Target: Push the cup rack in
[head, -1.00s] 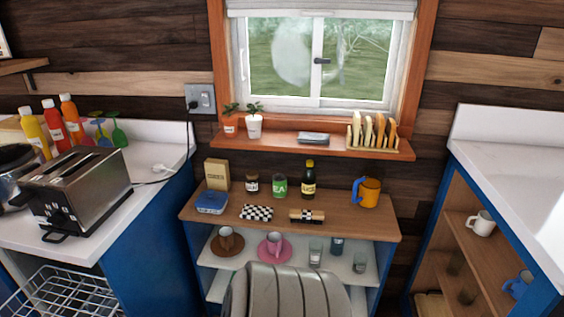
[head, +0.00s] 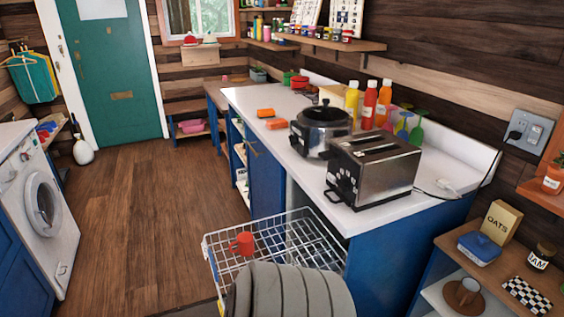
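The cup rack (head: 219,259) is a white wire basket in the head view, low at the bottom centre. It sticks out to the left from an opening in the blue counter unit under the white worktop. A red mug (head: 242,244) sits in its outer left part. The rack's right part reaches into the opening. Its lower front is partly hidden by a grey ribbed part of my own body. Neither of my grippers is in view.
The white worktop (head: 282,102) above the rack holds a toaster (head: 374,168), a dark pot (head: 320,128) and several bottles. Wooden floor (head: 160,215) left of the rack is clear. A washing machine (head: 42,205) stands at far left. A low shelf unit (head: 500,268) stands at right.

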